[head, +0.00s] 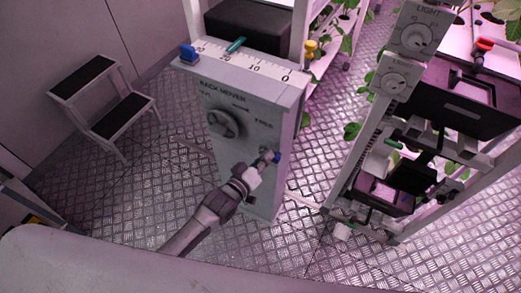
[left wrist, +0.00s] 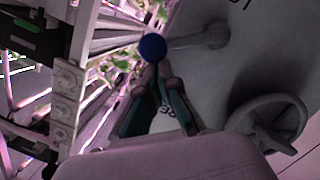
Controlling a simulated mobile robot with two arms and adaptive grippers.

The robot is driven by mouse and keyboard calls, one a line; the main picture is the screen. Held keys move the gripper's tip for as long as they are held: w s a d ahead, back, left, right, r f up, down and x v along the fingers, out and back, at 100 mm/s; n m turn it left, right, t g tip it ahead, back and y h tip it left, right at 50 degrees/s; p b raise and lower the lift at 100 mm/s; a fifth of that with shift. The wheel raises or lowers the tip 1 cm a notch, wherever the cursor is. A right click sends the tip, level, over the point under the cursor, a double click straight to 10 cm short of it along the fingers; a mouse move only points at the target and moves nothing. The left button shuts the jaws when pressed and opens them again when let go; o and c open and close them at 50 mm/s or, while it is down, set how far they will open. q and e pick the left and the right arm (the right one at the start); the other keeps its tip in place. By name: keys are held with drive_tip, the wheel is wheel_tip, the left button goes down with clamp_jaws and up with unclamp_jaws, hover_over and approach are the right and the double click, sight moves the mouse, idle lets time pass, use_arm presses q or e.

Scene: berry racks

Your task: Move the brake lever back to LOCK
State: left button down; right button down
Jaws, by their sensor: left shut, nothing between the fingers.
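The grey rack mover box (head: 260,190) stands in the middle of the head view. The brake lever has a blue ball knob (head: 277,157) near the box's right edge. In the left wrist view the blue knob (left wrist: 152,47) sits on a pale rod (left wrist: 185,41) that runs right to a round pivot on the panel. My left gripper (head: 266,158) is shut and empty, with its fingertips (left wrist: 158,68) right beside the knob. I cannot tell whether they touch it. The small lettering near the lever is not clearly readable. My right gripper is not in view.
A round handwheel (head: 225,123) is on the box's front, left of the lever; it also shows in the left wrist view (left wrist: 272,121). A ruler scale (head: 245,60) tops the box. A step stool (head: 103,105) stands left. A plant rack with dial boxes (head: 397,77) stands right.

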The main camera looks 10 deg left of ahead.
sight(275, 162)
use_arm(q)
drive_tip(key=d+f+m, duration=0.1)
drive_tip(key=m, duration=0.2)
drive_tip(key=shift+s+d+f+y, duration=0.35)
drive_tip(key=shift+d+f+y, duration=0.05)
drive_tip(key=shift+d+f, duration=0.15)
drive_tip(key=shift+f, duration=0.1)
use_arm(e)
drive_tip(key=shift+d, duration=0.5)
use_arm(q)
drive_tip(key=shift+s+d+f, duration=0.1)
drive_tip(key=shift+s+f, duration=0.05)
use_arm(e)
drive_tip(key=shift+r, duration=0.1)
